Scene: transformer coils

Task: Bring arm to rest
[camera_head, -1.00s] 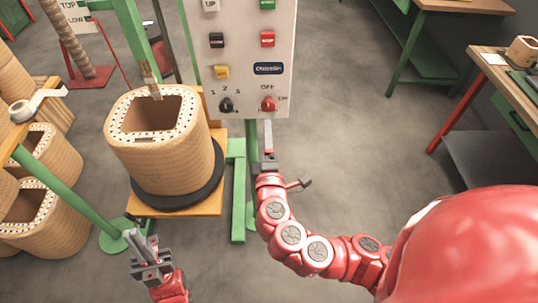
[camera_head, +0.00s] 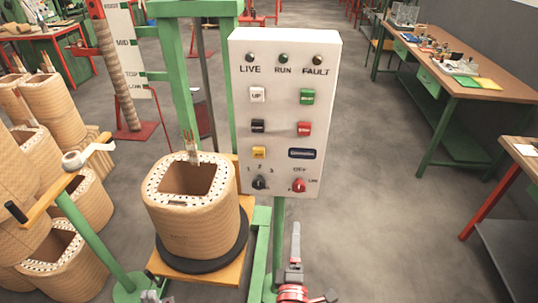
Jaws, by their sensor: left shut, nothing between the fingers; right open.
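My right gripper (camera_head: 295,232) is at the bottom centre, below the control panel (camera_head: 285,120) and right of the coil. It is open and empty, and its red wrist is cut off by the lower edge. My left gripper (camera_head: 150,296) barely shows at the bottom edge, below the coil stand. Its jaws are shut on nothing, and most of that arm is out of view. The tan wound coil (camera_head: 195,228) stands upright on a black round base (camera_head: 205,266) over a yellow platform. Neither gripper touches the coil or the panel.
A green frame (camera_head: 172,60) rises behind the coil. A workbench (camera_head: 470,70) stands at the far right. The floor (camera_head: 385,235) right of the panel is clear.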

